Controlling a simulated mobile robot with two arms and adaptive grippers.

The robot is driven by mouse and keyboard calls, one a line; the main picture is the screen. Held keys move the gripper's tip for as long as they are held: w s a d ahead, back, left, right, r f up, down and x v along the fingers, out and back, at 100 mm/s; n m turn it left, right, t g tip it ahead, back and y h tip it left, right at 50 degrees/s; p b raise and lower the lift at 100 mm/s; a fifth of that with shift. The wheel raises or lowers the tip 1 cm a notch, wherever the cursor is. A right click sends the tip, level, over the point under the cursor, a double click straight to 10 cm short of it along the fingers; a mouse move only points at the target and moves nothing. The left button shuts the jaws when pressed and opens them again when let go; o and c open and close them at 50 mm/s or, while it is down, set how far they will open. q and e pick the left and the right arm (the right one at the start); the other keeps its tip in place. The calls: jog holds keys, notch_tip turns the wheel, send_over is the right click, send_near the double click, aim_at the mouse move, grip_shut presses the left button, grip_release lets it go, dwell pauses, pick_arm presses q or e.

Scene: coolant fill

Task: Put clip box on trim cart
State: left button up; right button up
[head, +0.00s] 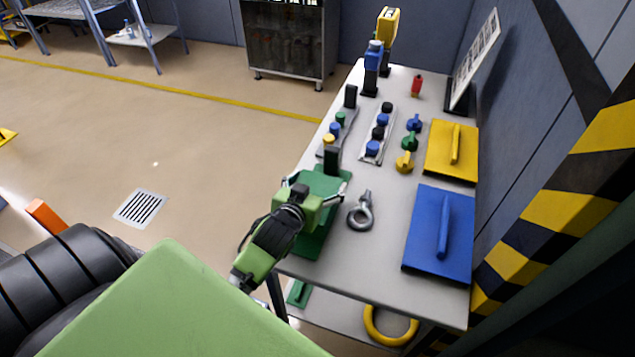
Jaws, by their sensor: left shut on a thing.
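My left gripper (318,187) reaches over the near left edge of the grey table (345,262). It is shut on what looks like the green plate (318,240), but its own green body hides the contact. The plate lies under the gripper at the table's left edge. A dark upright block (331,160) stands just beyond the fingers. I cannot tell which thing is the clip box. A dark metal cabinet (291,38) on small feet stands at the far wall; I cannot tell if it is the trim cart. My right gripper is not in view.
A steel eye bolt (361,212) lies right of my gripper. A blue plate (440,232) and a yellow plate (452,150) with handles lie along the right side. Knobs and button strips (378,133) fill the middle. A yellow ring (390,328) rests below. The floor at left is open.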

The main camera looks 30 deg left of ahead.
pick_arm(q)
jog(key=o, duration=1.3)
jog(key=shift+o, duration=0.2)
jog(key=b+v, duration=0.1)
jog(key=v, duration=1.1)
jog(key=shift+s+b, duration=0.1)
jog(key=shift+b, duration=0.2)
